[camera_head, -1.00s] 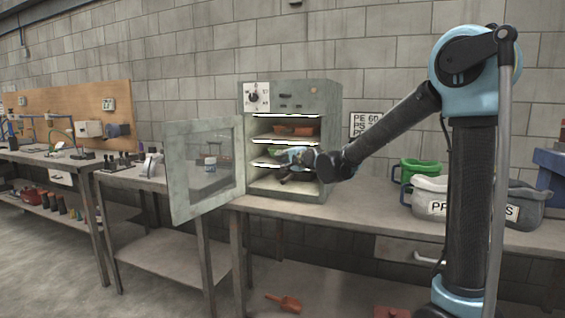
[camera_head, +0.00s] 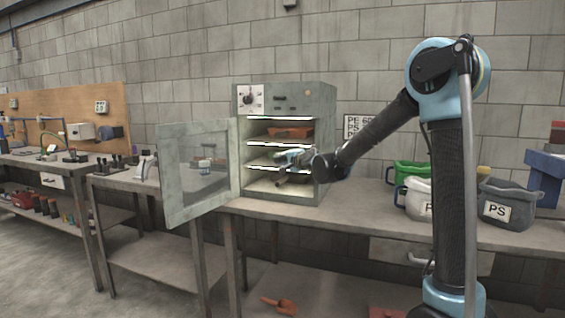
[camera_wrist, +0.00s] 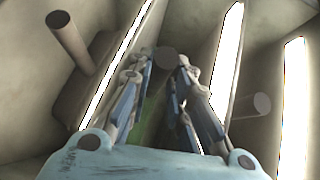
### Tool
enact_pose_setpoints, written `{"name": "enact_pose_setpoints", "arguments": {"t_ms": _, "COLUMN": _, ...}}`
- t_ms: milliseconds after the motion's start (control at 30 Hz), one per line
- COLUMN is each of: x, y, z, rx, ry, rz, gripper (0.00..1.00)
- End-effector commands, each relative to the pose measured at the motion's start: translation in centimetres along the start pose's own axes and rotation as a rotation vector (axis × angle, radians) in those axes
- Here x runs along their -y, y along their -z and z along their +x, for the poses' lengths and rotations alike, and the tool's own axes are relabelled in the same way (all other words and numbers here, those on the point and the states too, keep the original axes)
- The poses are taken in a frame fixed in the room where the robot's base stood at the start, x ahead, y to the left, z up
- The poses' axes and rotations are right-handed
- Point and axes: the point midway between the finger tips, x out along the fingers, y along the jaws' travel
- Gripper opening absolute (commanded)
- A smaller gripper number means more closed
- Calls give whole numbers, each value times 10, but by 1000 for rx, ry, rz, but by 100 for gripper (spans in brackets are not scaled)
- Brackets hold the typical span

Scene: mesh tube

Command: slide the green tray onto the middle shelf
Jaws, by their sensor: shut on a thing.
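The grey cabinet (camera_head: 328,110) stands on the bench with its door open and its shelves edged in white. My gripper (camera_head: 286,158) reaches into its opening around the middle and lower shelf edges. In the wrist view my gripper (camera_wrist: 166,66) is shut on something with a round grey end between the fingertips. A strip of the green tray (camera_wrist: 151,118) shows between the fingers. The gripper, arm and shelves hide most of the tray, so I cannot tell whether it rests on a shelf.
An orange tray (camera_head: 290,132) lies on a shelf above my gripper. The windowed door (camera_head: 168,210) swings out to the left. Grey posts (camera_wrist: 70,42) stick out inside the cabinet. A green bin (camera_head: 412,170) and a grey bin (camera_head: 520,205) stand right on the bench.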

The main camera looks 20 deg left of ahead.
Motion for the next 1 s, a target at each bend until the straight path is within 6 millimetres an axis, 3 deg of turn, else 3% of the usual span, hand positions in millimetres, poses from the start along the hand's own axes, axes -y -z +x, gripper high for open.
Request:
{"name": "enact_pose_setpoints", "arguments": {"t_ms": 200, "x": 0, "y": 0, "z": 0, "rx": 0, "ry": 0, "rz": 0, "gripper": 0}}
{"name": "enact_pose_setpoints", "arguments": {"t_ms": 233, "x": 0, "y": 0, "z": 0, "rx": 0, "ry": 0, "rz": 0, "gripper": 21}}
{"name": "enact_pose_setpoints", "arguments": {"t_ms": 333, "x": 0, "y": 0, "z": 0, "rx": 1, "ry": 0, "rz": 0, "gripper": 42}}
{"name": "enact_pose_setpoints", "arguments": {"t_ms": 667, "x": -1, "y": 0, "z": 0, "rx": 1, "ry": -1, "rz": 0, "gripper": 42}}
{"name": "enact_pose_setpoints", "arguments": {"t_ms": 800, "x": -1, "y": -1, "z": 0, "rx": 2, "ry": -2, "rz": 1, "gripper": 51}}
{"name": "enact_pose_setpoints", "arguments": {"t_ms": 1000, "x": -1, "y": -1, "z": 0, "rx": 2, "ry": -2, "rz": 1, "gripper": 51}}
